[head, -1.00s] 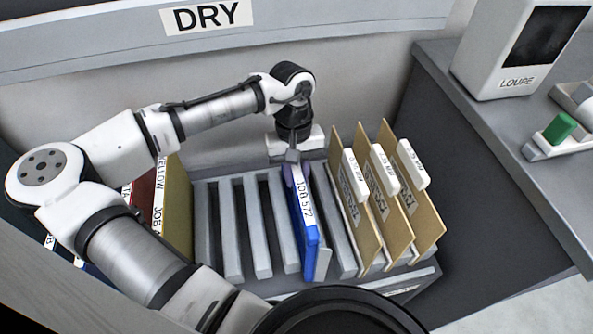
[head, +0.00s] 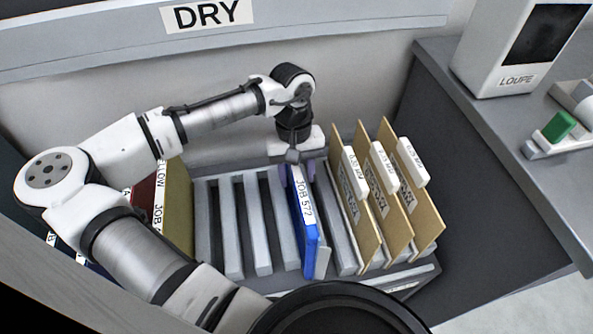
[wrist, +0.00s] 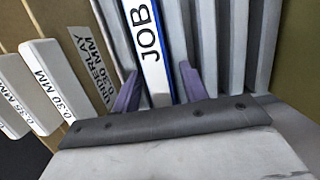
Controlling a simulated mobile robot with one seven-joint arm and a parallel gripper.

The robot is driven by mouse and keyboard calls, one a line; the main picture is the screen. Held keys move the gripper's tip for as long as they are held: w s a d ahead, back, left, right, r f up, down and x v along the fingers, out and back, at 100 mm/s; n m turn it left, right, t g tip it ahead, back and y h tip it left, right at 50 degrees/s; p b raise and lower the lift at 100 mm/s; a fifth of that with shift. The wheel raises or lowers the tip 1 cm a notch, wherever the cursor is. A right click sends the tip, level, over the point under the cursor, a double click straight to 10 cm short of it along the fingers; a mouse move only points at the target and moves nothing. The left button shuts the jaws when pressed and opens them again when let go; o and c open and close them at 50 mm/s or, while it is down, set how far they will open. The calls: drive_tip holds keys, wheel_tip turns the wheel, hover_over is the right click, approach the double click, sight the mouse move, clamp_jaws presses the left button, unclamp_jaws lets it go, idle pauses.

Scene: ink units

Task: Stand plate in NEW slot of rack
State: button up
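The blue plate (head: 310,247) with a white "JOB 572" label along its top edge stands upright in a slot of the grey rack (head: 232,225). It is just left of the tan boards. My gripper (head: 297,172) is at the plate's far end, with its purple fingers on either side of it. In the wrist view, the fingers (wrist: 158,82) stand apart from the plate (wrist: 150,45), with a narrow gap on each side, so the gripper is open. No "NEW" mark can be read, and the plate's lower edge is hidden in the rack.
Several tan boards (head: 385,205) with white tabs stand in the rack to the right. Slots left of the plate are empty. Red and yellow plates (head: 178,210) stand at the far left, partly behind my arm. A "LOUPE" box (head: 495,55) sits on the right counter.

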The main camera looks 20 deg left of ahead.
drive_tip(key=r, duration=0.4)
drive_tip(key=w+a+r, duration=0.1)
drive_tip(key=r, duration=0.4)
drive_tip(key=w+r, duration=0.1)
drive_tip(key=r, duration=0.3)
drive_tip(key=shift+w+a+r, duration=0.15)
drive_tip(key=shift+a+r, duration=0.1)
drive_tip(key=shift+r, duration=0.05)
wheel_tip(320, 180, up, 5)
drive_tip(key=p, duration=0.5)
drive_tip(key=shift+p, duration=0.3)
